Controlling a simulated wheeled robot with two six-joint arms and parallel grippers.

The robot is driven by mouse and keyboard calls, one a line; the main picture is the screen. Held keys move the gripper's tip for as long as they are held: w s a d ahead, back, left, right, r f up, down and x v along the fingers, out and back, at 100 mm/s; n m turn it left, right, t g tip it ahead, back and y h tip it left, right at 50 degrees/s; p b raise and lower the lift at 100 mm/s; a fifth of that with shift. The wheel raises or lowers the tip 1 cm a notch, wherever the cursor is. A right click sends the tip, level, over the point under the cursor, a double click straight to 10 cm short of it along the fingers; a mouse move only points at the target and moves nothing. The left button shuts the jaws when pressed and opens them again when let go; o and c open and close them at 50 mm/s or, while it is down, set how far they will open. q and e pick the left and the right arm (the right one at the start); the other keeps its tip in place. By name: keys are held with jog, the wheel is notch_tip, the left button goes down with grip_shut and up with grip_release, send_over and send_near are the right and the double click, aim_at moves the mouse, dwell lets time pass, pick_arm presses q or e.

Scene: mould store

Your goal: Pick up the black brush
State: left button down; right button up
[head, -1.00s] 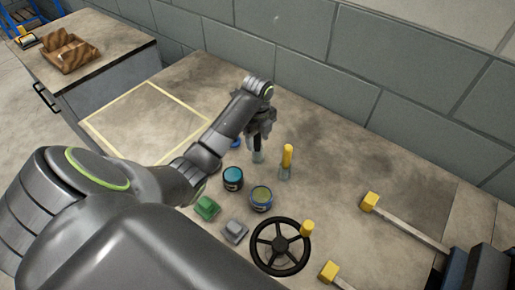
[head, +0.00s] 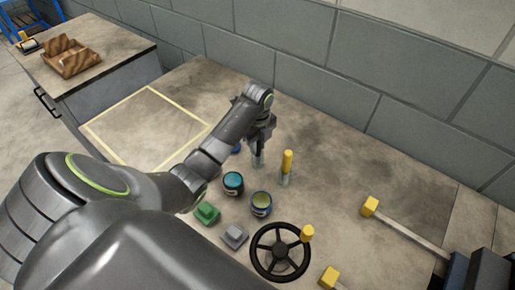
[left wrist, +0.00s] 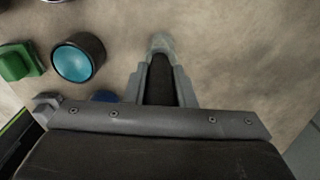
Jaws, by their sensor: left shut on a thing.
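The black brush stands upright on the worktop, with its pale lower end (head: 257,161) showing below my left gripper (head: 260,140) in the head view. The gripper is around its dark handle from above and hides most of it. In the left wrist view the black handle (left wrist: 160,80) lies between the two fingers of the left gripper (left wrist: 161,88), which is shut on it, and the pale end shows beyond. I cannot see clear space under the brush. My right gripper is not in view.
A yellow-handled brush (head: 287,162) stands close right. A taped rectangle (head: 146,125) at left is empty.

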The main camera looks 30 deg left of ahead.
pick_arm(q)
notch_tip(320, 180, up, 3)
jog(key=shift+f, duration=0.2)
notch_tip(320, 180, up, 6)
jog(key=p, duration=0.4)
jog(key=shift+f+p, duration=0.15)
jog(key=shift+p, duration=0.25)
jog(key=shift+r+p, duration=0.75)
jog(key=shift+f, duration=0.1)
